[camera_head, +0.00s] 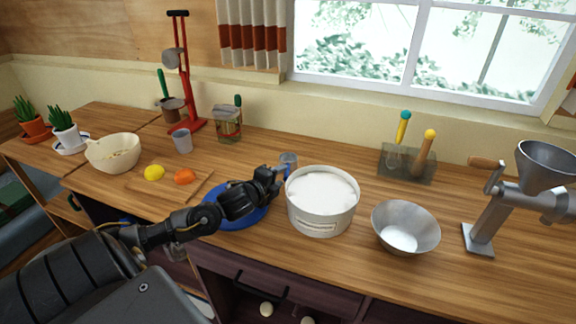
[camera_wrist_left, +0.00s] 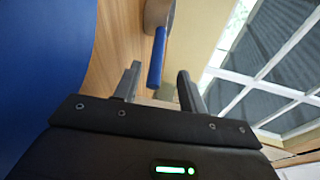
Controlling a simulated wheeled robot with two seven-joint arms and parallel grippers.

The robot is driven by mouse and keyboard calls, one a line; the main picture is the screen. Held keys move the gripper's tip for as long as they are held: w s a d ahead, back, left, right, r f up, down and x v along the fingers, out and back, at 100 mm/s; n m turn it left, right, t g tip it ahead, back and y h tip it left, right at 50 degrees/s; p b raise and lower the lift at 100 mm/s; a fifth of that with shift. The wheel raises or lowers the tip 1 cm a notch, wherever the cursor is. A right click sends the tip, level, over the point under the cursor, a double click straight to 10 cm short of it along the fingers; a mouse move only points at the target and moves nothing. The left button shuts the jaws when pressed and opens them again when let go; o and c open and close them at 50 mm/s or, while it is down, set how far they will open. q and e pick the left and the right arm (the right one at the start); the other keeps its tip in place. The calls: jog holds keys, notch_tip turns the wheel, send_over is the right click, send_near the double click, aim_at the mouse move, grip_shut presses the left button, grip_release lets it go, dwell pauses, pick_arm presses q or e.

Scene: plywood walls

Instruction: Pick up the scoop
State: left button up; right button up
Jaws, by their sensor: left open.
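The scoop (camera_head: 288,160) stands just left of the white tub; its blue handle shows at my gripper, and its greyish cup lies beyond. In the left wrist view the blue handle (camera_wrist_left: 157,58) points toward my gripper, with its end close to or between the fingertips. My left gripper (camera_head: 276,178) is open, over the counter between the blue plate and the tub. It also shows in the left wrist view (camera_wrist_left: 159,69), with a finger on either side of the handle's line. Contact with the handle cannot be made out. My right gripper is not in view.
The white tub (camera_head: 322,222) of white powder is close right of my gripper. A blue plate (camera_head: 250,217) lies under my left arm. A metal bowl (camera_head: 405,228) and a grinder (camera_head: 490,215) stand to the right. A board with yellow and orange pieces (camera_head: 184,176) lies left.

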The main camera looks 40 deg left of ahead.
aim_at(287, 171)
pick_arm(q)
jog(key=x, duration=0.1)
jog(key=p+x, duration=0.1)
jog(key=x, duration=0.3)
jog(key=shift+f, duration=0.3)
grip_shut()
